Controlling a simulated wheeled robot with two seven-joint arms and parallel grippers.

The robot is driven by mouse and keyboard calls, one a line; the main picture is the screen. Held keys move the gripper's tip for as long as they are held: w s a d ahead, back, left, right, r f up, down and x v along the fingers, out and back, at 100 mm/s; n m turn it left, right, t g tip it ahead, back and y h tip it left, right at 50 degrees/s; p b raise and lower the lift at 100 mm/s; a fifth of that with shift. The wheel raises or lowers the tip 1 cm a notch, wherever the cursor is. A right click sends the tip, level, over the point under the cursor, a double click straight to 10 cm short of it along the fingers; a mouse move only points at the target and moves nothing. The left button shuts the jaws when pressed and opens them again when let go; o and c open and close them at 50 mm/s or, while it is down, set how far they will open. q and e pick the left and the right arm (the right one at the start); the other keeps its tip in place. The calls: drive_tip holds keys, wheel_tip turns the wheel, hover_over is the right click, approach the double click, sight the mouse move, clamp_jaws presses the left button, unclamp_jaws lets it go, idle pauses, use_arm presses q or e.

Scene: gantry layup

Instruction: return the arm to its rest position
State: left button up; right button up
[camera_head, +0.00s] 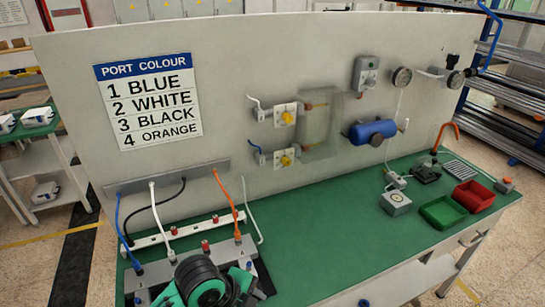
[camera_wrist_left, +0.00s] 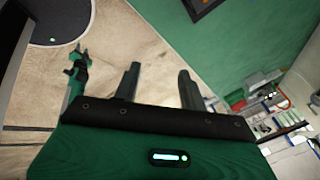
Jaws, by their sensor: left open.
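My left gripper (camera_wrist_left: 158,80) shows in the left wrist view. Its two dark fingers are apart with nothing between them, over pale floor and the edge of a green surface. In the head view a black and green part of my arm (camera_head: 202,282) is at the bottom, left of the middle, in front of the port block. Its fingers cannot be made out there.
A green bench (camera_head: 310,240) carries a port block with blue, white, black and orange cables (camera_head: 228,200). A grey upright panel (camera_head: 330,50) stands behind. A green tray (camera_head: 443,212) and red tray (camera_head: 474,196) sit at right. The bench middle is clear.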

use_arm(q)
drive_tip(key=s+a+f+n+t+y, duration=0.15)
drive_tip(key=s+a+f+n, duration=0.25)
drive_tip(key=s+a+n, duration=0.45)
drive_tip(key=s+a+f+n+g+y, duration=0.1)
drive_tip(key=s+a+f+n+y, duration=0.35)
drive_tip(key=a+n, duration=0.7)
drive_tip(key=s+d+f+n+h, duration=0.1)
drive_tip(key=s+f, duration=0.1)
drive_tip(key=f, duration=1.4)
drive_tip(key=s+d+f, duration=0.1)
drive_tip(key=f, duration=1.6)
drive_tip(key=s+a+f+g, duration=0.1)
drive_tip(key=s+a+f, duration=0.1)
drive_tip(key=s+f, duration=0.6)
drive_tip(key=s+a+f+g, duration=0.1)
drive_tip(key=s+a+f, duration=0.1)
drive_tip(key=s+f, duration=0.7)
drive_tip(key=shift+s+f, duration=0.2)
drive_tip(key=shift+s, duration=0.6)
drive_tip(key=shift+d, duration=0.1)
drive_tip(key=shift+c, duration=0.6)
